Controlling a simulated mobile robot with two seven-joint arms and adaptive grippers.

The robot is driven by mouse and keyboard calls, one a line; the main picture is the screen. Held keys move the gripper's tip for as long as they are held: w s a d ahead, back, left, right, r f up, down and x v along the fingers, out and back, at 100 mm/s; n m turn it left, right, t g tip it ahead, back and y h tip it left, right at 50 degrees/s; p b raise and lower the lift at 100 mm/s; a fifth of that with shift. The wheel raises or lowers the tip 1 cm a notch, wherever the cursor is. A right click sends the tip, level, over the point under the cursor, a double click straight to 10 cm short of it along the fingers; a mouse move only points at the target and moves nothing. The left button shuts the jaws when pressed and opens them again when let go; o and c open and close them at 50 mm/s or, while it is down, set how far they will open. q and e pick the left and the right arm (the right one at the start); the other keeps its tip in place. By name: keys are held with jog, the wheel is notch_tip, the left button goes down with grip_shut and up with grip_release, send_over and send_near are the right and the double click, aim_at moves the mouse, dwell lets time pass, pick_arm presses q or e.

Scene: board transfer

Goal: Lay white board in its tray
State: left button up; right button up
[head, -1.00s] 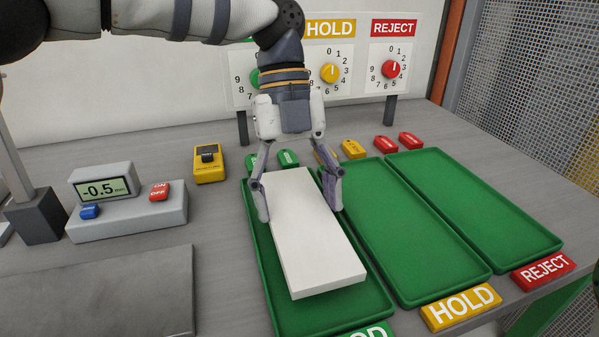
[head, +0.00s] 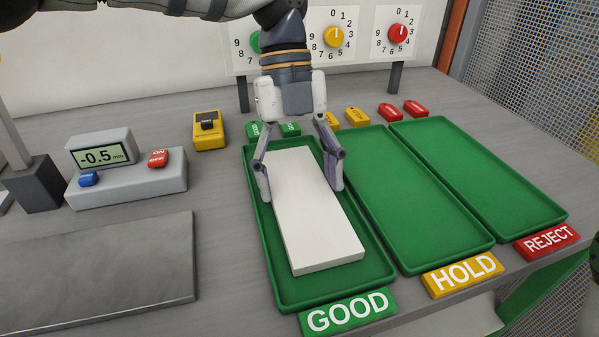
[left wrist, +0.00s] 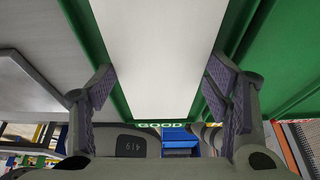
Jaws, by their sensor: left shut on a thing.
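The white board (head: 318,215) is within the outline of the green GOOD tray (head: 292,296), long side along the tray, close to its floor. I cannot tell whether its whole underside touches the floor. My left gripper (head: 300,178) straddles the board near its far end, one finger on each long side, and is shut on it. In the left wrist view the board (left wrist: 158,60) runs between the two fingers of the gripper (left wrist: 158,95), with green tray rim on both sides.
The empty green HOLD tray (head: 425,215) and REJECT tray (head: 490,180) lie to the right. A GOOD label (head: 347,312) sits at the tray's near end. A gauge box (head: 125,180), a yellow device (head: 209,130) and a grey plate (head: 95,270) are left.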

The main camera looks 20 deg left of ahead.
pick_arm(q)
jog(key=o, duration=1.5)
jog(key=shift+f, duration=0.1)
jog(key=v, duration=1.2)
jog(key=shift+s, duration=0.1)
